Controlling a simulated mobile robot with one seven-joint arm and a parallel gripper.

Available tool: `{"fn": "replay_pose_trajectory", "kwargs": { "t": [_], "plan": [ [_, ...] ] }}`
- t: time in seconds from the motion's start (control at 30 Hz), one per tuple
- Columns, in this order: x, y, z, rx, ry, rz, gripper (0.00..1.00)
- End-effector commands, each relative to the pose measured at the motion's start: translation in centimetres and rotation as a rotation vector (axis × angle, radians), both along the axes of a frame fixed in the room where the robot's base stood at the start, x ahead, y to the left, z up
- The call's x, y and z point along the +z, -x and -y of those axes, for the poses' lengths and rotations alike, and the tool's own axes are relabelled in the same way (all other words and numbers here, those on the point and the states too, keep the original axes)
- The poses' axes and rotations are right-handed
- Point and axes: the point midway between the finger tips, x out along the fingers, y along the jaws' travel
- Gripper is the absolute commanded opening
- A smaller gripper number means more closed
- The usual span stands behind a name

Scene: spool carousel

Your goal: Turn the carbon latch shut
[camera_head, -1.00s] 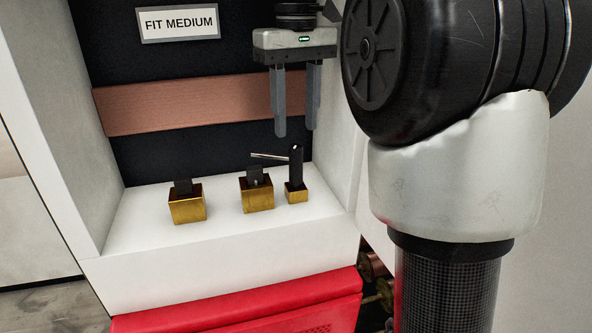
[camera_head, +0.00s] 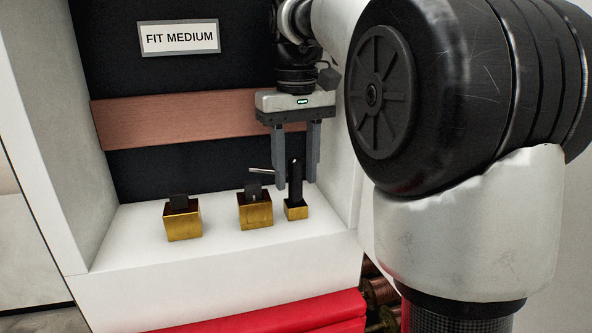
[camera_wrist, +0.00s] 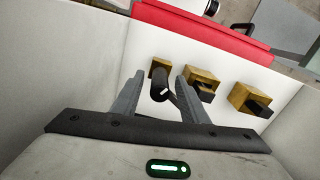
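The latch is a black upright post (camera_head: 294,184) on a small brass block, the rightmost of three blocks on the white ledge. A thin pale rod (camera_head: 260,170) reaches left from beside the post, over the middle block. My gripper (camera_head: 296,187) is open and points down, its fingers apart around the upper post. In the wrist view the post (camera_wrist: 160,82) stands between the spread fingertips (camera_wrist: 160,76), with a white mark on its top. I see no finger pressing on it; contact is hard to tell. The left finger hides part of the rod in the head view.
The middle brass block (camera_head: 256,212) and left brass block (camera_head: 183,222) each hold a black piece. The white ledge (camera_head: 140,240) is bare at left. A sign reading FIT MEDIUM (camera_head: 179,38) is on the dark back wall. A white side wall stands close right of the post.

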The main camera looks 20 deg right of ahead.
Motion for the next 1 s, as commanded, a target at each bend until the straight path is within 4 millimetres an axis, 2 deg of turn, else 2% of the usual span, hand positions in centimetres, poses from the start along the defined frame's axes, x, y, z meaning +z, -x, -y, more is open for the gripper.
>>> {"fn": "replay_pose_trajectory", "kwargs": {
  "t": [0.03,0.23,0.27,1.0],
  "plan": [
    [0.01,0.0,0.0,0.0,0.0,0.0,0.35],
    [0.02,-0.01,0.01,0.0,0.0,0.0,0.01],
    [0.02,-0.01,0.01,0.0,0.0,0.0,0.0],
    [0.08,-0.09,-0.03,0.001,-0.001,0.004,0.0]
  ]
}}
